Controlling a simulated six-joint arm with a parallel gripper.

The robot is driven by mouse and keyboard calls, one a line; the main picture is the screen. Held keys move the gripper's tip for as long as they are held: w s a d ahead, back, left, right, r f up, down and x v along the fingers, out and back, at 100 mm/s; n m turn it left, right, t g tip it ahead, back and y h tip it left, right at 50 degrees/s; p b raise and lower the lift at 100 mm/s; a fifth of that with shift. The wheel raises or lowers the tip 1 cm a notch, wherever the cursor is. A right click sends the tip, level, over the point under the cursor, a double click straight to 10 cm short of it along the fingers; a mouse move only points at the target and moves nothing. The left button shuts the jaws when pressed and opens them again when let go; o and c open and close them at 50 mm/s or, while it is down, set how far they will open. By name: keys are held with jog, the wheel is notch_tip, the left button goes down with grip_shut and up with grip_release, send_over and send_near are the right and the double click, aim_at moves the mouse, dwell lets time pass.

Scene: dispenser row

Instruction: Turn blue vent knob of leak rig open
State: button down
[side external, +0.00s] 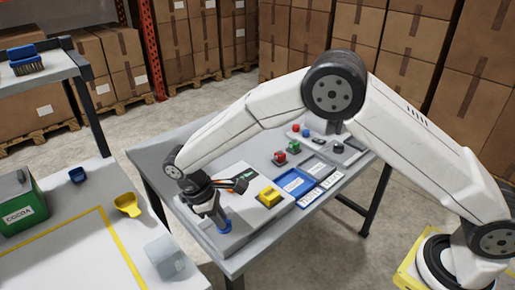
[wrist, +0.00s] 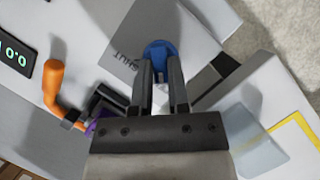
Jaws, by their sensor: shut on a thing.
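The blue vent knob (side external: 225,227) is at the near left end of the leak rig (side external: 262,212). In the wrist view the blue knob (wrist: 159,48) lies between the tips of my gripper (wrist: 160,75). The fingers are closed on its sides and hide part of it. The word SHUT is printed on the rig's face beside the knob. In the side external view my gripper (side external: 215,212) points down onto the knob. The rig's orange handle (wrist: 53,85) and a display with green digits (wrist: 14,50) show at the left of the wrist view.
A yellow block (side external: 269,196) sits on the rig, right of my gripper. A side table at left holds a green COCOA box (side external: 22,203), a yellow scoop (side external: 128,205) and a clear container (side external: 164,253).

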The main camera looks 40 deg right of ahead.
jog(key=c, duration=0.6)
grip_release()
jog(key=v, duration=0.8)
jog(key=shift+d, duration=0.15)
jog(key=s+d+r+m+t+y, duration=0.1)
jog(key=s+d+m+t+y, duration=0.25)
jog(key=d, duration=0.85)
jog(key=s+d+m+t, duration=0.2)
jog(key=s+d+m, duration=0.3)
jog(key=s+d, duration=0.5)
jog(key=s, duration=0.4)
jog(key=shift+f+m, duration=0.3)
jog(key=shift+m, duration=0.05)
